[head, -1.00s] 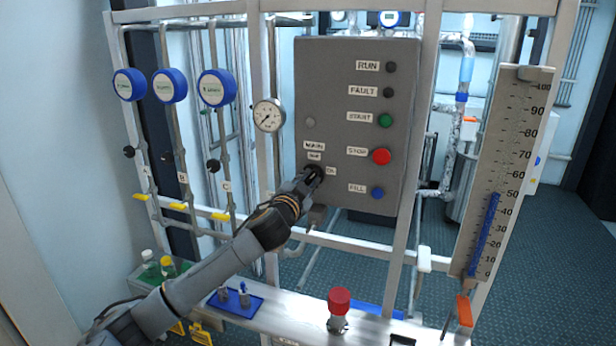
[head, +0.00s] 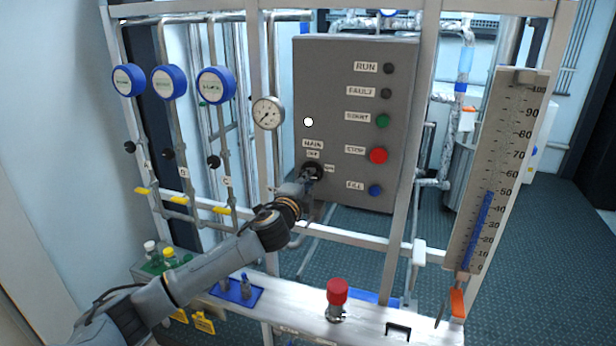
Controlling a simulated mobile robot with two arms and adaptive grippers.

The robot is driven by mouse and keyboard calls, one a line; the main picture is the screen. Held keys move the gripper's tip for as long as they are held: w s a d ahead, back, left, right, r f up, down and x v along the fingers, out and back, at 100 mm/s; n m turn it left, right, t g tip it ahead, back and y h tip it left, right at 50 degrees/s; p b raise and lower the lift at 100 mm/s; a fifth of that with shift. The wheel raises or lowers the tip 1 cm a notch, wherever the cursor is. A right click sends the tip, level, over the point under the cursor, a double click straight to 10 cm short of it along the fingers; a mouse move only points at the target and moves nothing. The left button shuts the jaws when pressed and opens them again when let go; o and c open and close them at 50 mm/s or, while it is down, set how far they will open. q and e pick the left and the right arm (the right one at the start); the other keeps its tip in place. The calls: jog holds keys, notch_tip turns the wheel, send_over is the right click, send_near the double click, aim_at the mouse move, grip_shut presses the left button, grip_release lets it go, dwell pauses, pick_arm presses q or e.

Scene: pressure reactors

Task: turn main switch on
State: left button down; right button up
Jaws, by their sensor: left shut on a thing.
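The grey control panel (head: 345,80) stands on the frame in the middle. Its black round main switch (head: 313,170) sits at the lower left of the panel, under the label MAIN, with small position labels around it. My left gripper (head: 308,178) reaches up from the lower left and is shut on the main switch; its fingers partly hide the knob, so its exact angle is hard to tell. A round lamp (head: 308,122) above the MAIN label shows bright white. My right gripper is not in view.
The panel also has dark RUN and FAULT lamps, a green START button (head: 382,121), a red STOP button (head: 378,155) and a blue FILL button (head: 375,190). A pressure gauge (head: 268,112) is left of the panel. A bench with a red-capped valve (head: 337,292) lies below.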

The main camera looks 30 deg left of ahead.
pick_arm(q)
jog(key=shift+m, duration=0.6)
jog(key=c, duration=1.3)
grip_release()
jog(key=shift+o, duration=0.2)
jog(key=shift+s, duration=0.1)
jog(key=v, duration=1.2)
jog(key=shift+f, duration=0.1)
